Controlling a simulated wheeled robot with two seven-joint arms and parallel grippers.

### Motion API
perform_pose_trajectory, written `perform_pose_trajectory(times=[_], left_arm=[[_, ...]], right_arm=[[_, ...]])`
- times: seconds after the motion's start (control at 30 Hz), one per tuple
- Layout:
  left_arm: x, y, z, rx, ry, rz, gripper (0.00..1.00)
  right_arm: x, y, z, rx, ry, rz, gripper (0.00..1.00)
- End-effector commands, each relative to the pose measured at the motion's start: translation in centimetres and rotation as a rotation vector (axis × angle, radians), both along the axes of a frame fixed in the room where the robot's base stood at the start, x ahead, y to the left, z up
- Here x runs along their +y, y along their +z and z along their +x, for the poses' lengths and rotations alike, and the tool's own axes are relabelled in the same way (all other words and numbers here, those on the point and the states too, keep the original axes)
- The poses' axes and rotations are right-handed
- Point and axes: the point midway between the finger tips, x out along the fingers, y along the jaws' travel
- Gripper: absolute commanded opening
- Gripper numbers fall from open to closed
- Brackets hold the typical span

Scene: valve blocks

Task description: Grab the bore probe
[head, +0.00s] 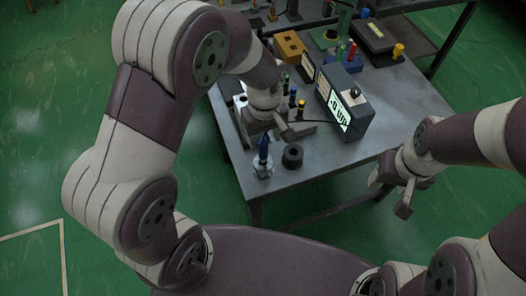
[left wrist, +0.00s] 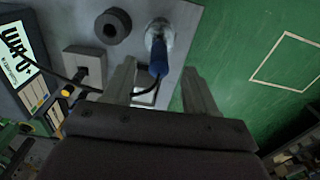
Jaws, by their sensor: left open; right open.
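The bore probe, with a blue handle (head: 263,150), stands in a silver round base near the front left corner of the table. In the left wrist view the blue handle (left wrist: 158,58) points towards the gap between my fingers, and a black cable runs from it. My left gripper (head: 284,131) is open just behind the probe in the head view. In the left wrist view its fingers (left wrist: 158,82) are apart with the handle's end between or just beyond them; I cannot tell which. My right gripper (head: 391,193) is open and empty, off the table's right side.
A dark ring (head: 292,156) stands right beside the probe. A readout box (head: 345,103) with a lit screen stands behind it. Colored plugs (head: 293,98) stand partly behind my left gripper. The grey table's (head: 320,165) front strip is mostly clear.

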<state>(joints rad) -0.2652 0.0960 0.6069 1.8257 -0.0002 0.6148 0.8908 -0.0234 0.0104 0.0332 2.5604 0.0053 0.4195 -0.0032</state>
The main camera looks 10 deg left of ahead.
Motion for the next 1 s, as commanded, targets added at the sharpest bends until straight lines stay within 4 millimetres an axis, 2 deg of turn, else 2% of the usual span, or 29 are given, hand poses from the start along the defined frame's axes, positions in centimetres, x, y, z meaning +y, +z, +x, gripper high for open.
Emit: perform_pose_trajectory(times=[0.27,0.43,0.7,0.87,0.9,1.0], left_arm=[[0.4,-3.8,0.2,0.003,-0.001,0.0,0.57],[0.7,-6.9,0.4,0.001,-0.002,0.0,0.57],[0.7,-7.5,0.5,-0.002,-0.002,-0.001,0.57],[0.7,-7.5,0.5,-0.002,-0.002,-0.001,0.05],[0.7,-7.5,0.5,-0.002,-0.002,-0.001,0.0],[0.7,-7.5,0.5,-0.003,-0.002,0.0,0.0]], right_arm=[[0.0,0.8,0.0,0.0,0.0,0.0,0.59],[0.0,1.1,0.0,0.0,0.0,0.0,0.59],[0.0,1.1,0.0,0.0,0.0,0.0,0.59],[0.0,1.1,0.0,0.0,0.0,0.0,0.59],[0.0,1.1,0.0,0.0,0.0,0.0,0.59],[0.0,1.1,0.0,0.0,0.0,0.0,0.59]])
